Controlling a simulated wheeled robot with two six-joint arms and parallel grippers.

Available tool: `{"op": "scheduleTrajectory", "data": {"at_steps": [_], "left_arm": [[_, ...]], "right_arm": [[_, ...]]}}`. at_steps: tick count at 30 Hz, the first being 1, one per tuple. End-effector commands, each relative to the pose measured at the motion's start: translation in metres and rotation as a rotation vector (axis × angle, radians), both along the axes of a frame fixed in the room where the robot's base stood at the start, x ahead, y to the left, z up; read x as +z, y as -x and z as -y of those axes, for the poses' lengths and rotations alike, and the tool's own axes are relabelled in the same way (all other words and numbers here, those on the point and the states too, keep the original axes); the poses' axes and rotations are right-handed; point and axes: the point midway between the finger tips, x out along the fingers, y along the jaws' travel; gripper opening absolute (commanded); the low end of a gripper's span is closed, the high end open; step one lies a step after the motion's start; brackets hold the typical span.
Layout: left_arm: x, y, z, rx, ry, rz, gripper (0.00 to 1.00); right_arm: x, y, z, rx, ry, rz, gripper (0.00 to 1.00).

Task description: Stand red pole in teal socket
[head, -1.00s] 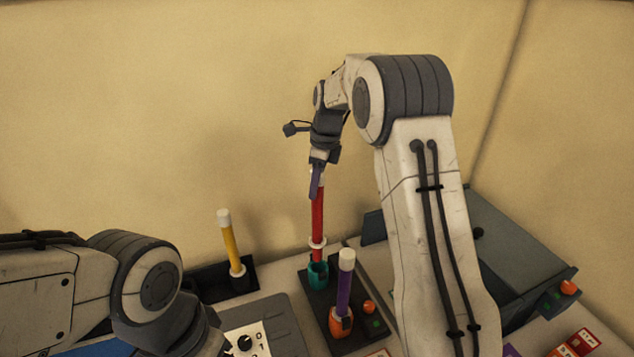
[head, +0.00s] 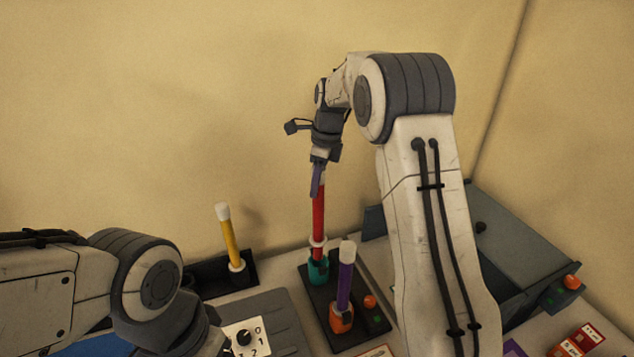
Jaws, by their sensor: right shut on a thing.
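The red pole (head: 319,222) hangs upright from my right gripper (head: 317,182), which is shut on its top end. A white ring circles the pole near its lower end. The teal socket (head: 318,271) stands at the back of a dark base plate. The pole's lower end is directly over or in the socket's mouth; I cannot tell how deep it sits. My left arm comes in at the lower left, and its gripper is not in view.
A purple pole (head: 345,272) with a white top stands in an orange socket (head: 341,318) just in front. A grey slanted box (head: 520,240) is at right. A dial panel (head: 246,337) lies front left.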

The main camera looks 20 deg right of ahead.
Motion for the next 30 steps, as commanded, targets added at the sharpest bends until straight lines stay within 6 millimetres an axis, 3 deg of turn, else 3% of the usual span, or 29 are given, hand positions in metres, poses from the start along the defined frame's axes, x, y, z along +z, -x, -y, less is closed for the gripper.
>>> {"op": "scheduleTrajectory", "data": {"at_steps": [17,30], "left_arm": [[0.005,0.0,0.0,0.0,0.0,0.0,0.79],[-0.004,0.0,0.0,0.0,0.0,0.0,0.79]], "right_arm": [[0.0,0.0,0.001,0.0,0.0,0.0,0.0],[-0.017,0.0,0.001,0.0,-0.001,-0.001,0.0]]}}
